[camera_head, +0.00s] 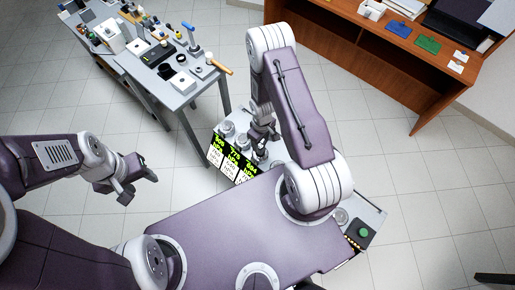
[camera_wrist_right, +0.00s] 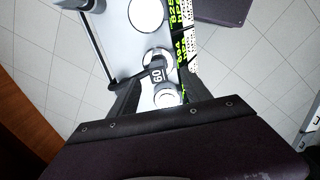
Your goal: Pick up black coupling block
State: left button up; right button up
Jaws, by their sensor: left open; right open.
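I cannot tell for sure which thing is the black coupling block. My right gripper (camera_head: 261,138) is open, pointing down over a white unit with green-lit displays. In the right wrist view its spread fingers (camera_wrist_right: 160,88) stand either side of a metal cylinder with a dark label reading 60 (camera_wrist_right: 158,75). No firm grip on it shows. My left gripper (camera_head: 138,188) is open and empty over the floor at left.
The grey bench (camera_head: 203,92) holds several tools and parts, including a wooden-handled one (camera_head: 219,67). The display unit (camera_head: 234,160) stands close to my right gripper. A brown desk (camera_head: 400,70) stands at upper right. A green button (camera_head: 364,232) is at lower right. Tiled floor is clear between.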

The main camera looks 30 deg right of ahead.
aim_at(261, 146)
jog(key=f+b, duration=0.2)
jog(key=f, duration=0.1)
jog(key=f+b, duration=0.1)
jog(key=shift+w+d+f+b, duration=0.2)
jog(key=shift+w+f+b, duration=0.1)
jog(key=shift+b, duration=0.05)
jog(key=shift+r, duration=0.15)
jog(key=shift+a+f, duration=0.1)
jog(key=shift+f, duration=0.25)
jog(key=f+b, duration=0.1)
jog(key=f, duration=0.1)
jog(key=f+b, duration=0.2)
jog(key=shift+w+f, duration=0.2)
jog(key=shift+f, duration=0.15)
jog(key=shift+r, duration=0.2)
jog(key=c, duration=0.7)
grip_shut()
